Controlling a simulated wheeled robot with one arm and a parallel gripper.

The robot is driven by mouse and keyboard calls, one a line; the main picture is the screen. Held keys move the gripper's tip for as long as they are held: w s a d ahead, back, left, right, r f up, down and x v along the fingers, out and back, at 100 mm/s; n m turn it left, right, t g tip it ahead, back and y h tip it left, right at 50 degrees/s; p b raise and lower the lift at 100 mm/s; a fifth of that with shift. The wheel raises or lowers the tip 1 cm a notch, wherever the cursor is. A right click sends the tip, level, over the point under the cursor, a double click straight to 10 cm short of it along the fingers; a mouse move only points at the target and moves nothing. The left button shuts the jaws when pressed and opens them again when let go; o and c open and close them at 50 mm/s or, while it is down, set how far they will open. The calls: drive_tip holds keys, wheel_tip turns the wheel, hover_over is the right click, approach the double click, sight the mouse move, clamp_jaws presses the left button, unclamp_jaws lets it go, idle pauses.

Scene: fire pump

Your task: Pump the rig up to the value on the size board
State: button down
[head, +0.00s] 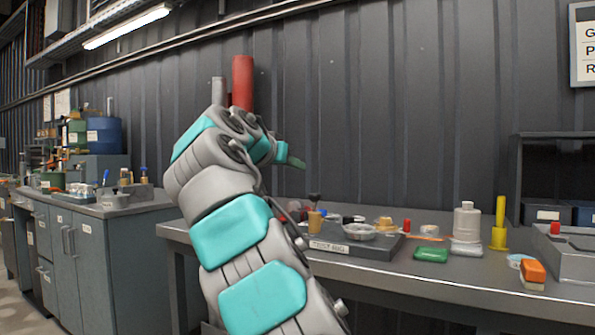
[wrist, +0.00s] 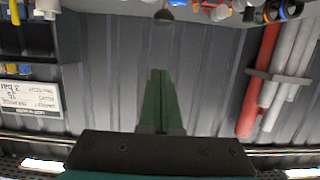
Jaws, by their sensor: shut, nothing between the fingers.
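My gripper (head: 300,163) is raised above the bench in the head view, with its green fingers pointing right. In the wrist view my gripper (wrist: 158,75) has its green fingers together, with nothing between them. A white board (head: 584,45) is cut off at the upper right of the head view; only a few large letters show. A white board with black writing (wrist: 28,97) is upside down at the left of the wrist view; I cannot read it surely. I cannot pick out the pump rig with certainty; my arm hides part of the scene.
The right bench (head: 440,277) holds a grey labelled tray (head: 350,247), a white bottle (head: 467,222), a yellow upright piece (head: 499,225), a green box (head: 431,254) and an orange block (head: 533,272). A red pipe (head: 242,82) stands behind my arm. Cabinets (head: 95,250) stand left.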

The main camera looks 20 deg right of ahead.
drive_tip(key=p, duration=0.1)
hover_over(315, 202)
drive_tip(key=s+a, duration=0.1)
drive_tip(key=a, duration=0.1)
drive_tip(key=f, duration=0.2)
drive_tip(key=shift+d+f+b, duration=0.15)
drive_tip(key=shift+f+b, duration=0.95)
drive_tip(key=shift+f, duration=0.9)
drive_tip(key=shift+f, duration=0.1)
